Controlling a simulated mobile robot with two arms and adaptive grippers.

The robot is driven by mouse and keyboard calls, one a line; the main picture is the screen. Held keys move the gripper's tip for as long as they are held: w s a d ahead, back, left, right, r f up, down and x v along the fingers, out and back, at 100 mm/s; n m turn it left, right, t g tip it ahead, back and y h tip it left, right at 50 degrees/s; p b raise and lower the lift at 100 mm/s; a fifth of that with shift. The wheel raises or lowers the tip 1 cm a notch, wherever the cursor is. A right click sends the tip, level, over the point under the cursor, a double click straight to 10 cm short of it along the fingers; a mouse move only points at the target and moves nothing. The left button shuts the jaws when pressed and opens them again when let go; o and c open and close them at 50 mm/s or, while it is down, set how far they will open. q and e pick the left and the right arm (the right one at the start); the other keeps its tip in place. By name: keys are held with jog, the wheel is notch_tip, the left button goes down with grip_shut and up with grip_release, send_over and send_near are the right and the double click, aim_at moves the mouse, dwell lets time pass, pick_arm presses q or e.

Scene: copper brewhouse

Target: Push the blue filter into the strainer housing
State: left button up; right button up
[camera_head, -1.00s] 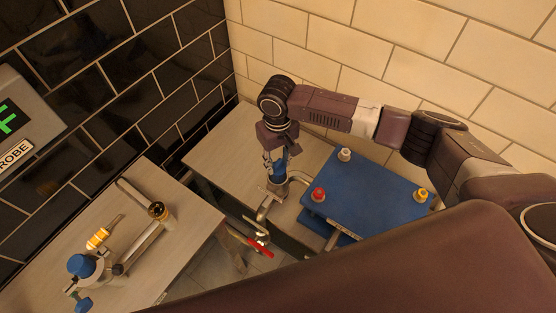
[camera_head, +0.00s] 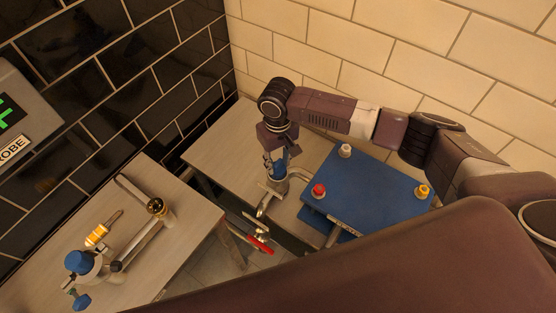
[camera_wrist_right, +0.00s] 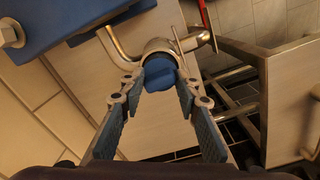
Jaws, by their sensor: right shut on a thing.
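The blue filter (camera_wrist_right: 160,76) is between the fingertips of my right gripper (camera_wrist_right: 160,84) in the right wrist view. The strainer housing (camera_wrist_right: 158,47), a metal cup with pipes, lies directly beyond the filter, and the filter's far end is at its mouth. How deep the filter sits inside cannot be told. In the head view my right gripper (camera_head: 279,162) points down over the housing (camera_head: 277,184), shut on the filter (camera_head: 279,171). My left gripper does not show.
A blue plate (camera_head: 370,192) with red, white and yellow knobs stands right of the housing. A red-handled valve (camera_head: 260,245) is below it. A left table (camera_head: 180,255) carries a metal device with blue knobs (camera_head: 80,263) and a yellow-handled screwdriver (camera_head: 98,234).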

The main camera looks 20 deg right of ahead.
jog(key=shift+f+b, duration=0.4)
jog(key=shift+f, duration=0.65)
jog(key=o, duration=1.4)
jog(key=shift+c, duration=0.2)
notch_tip(320, 180, up, 5)
jog(key=p, duration=0.6)
jog(key=shift+r, duration=0.1)
